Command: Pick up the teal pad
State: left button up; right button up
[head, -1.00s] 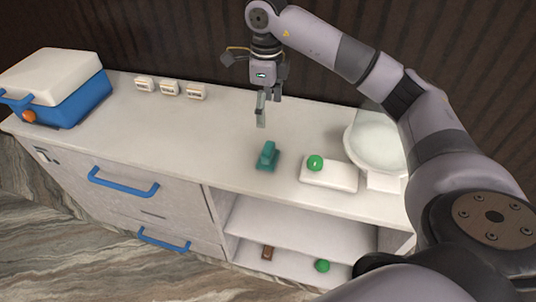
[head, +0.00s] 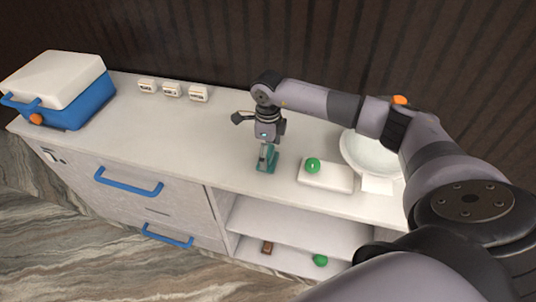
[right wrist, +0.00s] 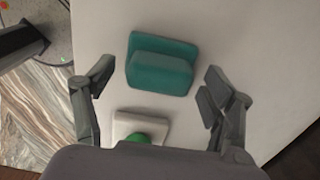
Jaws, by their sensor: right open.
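The teal pad (head: 272,163) lies on the white counter (head: 226,156), toward its front edge. In the right wrist view the teal pad (right wrist: 160,66) shows a flat base with a raised block on it. My right gripper (head: 266,158) is just above the pad and partly covers it in the head view. In the right wrist view my right gripper (right wrist: 153,84) is open, one finger on each side of the pad, with gaps between. My left gripper is not in view.
A green ball (head: 313,165) sits on a white block (head: 326,177) right of the pad. A blue cooler (head: 62,92) and several small white labels (head: 172,90) are at left. Open shelves below hold a green ball (head: 320,260) and brown block (head: 267,248).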

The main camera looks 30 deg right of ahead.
jog(key=shift+f, duration=0.2)
jog(key=c, duration=1.2)
